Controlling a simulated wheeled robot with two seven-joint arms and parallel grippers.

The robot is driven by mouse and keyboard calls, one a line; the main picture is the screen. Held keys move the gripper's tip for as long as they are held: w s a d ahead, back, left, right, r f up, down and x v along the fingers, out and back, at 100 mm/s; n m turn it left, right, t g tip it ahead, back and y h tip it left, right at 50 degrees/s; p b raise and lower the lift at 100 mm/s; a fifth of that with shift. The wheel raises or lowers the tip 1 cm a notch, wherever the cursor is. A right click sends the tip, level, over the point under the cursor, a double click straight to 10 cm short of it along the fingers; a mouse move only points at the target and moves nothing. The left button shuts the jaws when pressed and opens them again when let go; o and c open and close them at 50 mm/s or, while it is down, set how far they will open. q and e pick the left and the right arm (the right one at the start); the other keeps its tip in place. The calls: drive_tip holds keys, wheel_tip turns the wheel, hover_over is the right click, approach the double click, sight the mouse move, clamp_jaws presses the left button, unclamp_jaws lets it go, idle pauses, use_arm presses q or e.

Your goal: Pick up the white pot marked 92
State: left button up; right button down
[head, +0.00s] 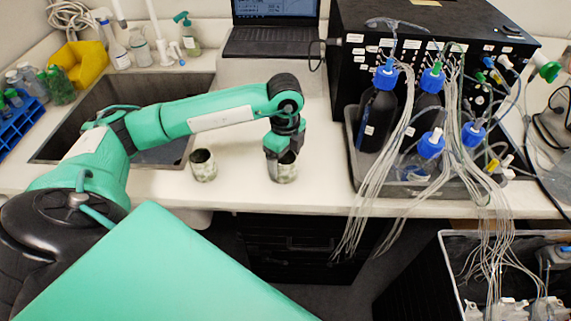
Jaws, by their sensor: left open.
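A small whitish pot with dark mottling (284,175) stands upright on the white counter near its front edge. My left gripper (281,151) points down at it from above, open, with its fingers at the pot's upper part. The fingers hide part of the rim; I cannot tell whether they touch it. A second similar pot (203,168) stands upright to the left, apart from the gripper, its dark opening showing. I cannot read a number on either pot. My right gripper is not in view.
A sink (163,88) lies behind and left. A laptop (272,40) stands at the back. A grey tray (437,186) with blue-capped bottles and many thin tubes is at the right, before a black box (440,30). The counter between the pots is clear.

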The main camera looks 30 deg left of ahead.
use_arm(q)
drive_tip(key=shift+f, duration=1)
drive_tip(key=c, duration=1.1)
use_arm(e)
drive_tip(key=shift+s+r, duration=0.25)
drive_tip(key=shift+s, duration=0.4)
use_arm(q)
drive_tip(key=shift+r, duration=0.2)
